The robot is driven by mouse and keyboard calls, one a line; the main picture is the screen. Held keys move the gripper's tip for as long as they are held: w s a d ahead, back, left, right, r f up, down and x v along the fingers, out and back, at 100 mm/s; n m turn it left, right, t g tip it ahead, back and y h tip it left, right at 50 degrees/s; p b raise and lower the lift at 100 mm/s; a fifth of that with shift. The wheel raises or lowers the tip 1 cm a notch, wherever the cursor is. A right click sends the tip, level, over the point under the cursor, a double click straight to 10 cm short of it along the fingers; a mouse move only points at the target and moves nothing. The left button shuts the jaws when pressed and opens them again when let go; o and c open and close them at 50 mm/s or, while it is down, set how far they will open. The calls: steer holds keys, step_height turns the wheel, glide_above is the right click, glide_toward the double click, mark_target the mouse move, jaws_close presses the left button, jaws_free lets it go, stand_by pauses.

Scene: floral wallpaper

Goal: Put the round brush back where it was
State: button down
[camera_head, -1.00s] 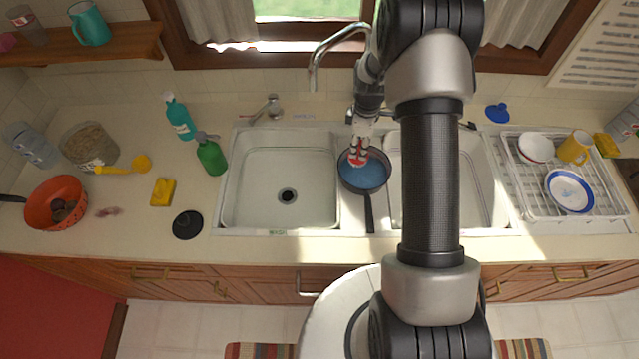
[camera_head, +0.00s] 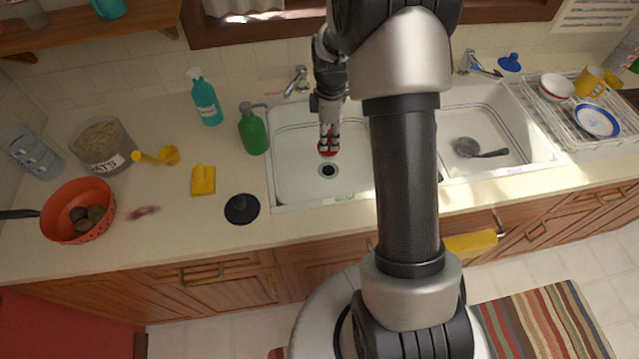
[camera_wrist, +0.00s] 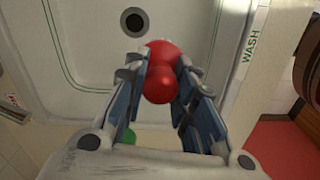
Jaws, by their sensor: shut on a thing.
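My gripper (camera_head: 329,133) hangs over the left sink basin (camera_head: 290,170), near its drain. It is shut on a red, round thing, probably the round brush (camera_wrist: 170,88), which shows as a small red patch under the fingers in the head view (camera_head: 327,151). In the wrist view my fingers (camera_wrist: 158,75) stand on either side of its red knob, with a wider red part beyond. Its underside and any bristles are hidden. The basin's drain (camera_wrist: 134,21) lies ahead of it in the wrist view. I cannot tell how high the brush is above the basin floor.
A green bottle (camera_head: 253,131) and a teal spray bottle (camera_head: 206,102) stand left of the sink. A black disc (camera_head: 242,209) and yellow sponge (camera_head: 203,180) lie on the counter. A grey ladle-like pan (camera_head: 468,148) lies in the right basin. A dish rack (camera_head: 545,105) stands far right.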

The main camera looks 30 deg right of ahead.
step_height(320, 180, down, 18)
steer(key=b, duration=0.4)
steer(key=shift+d+r, duration=0.1)
steer(key=shift+r, duration=0.15)
steer(key=shift+f, duration=0.2)
steer(key=c, duration=1.3)
jaws_free()
steer(key=shift+r, duration=0.1)
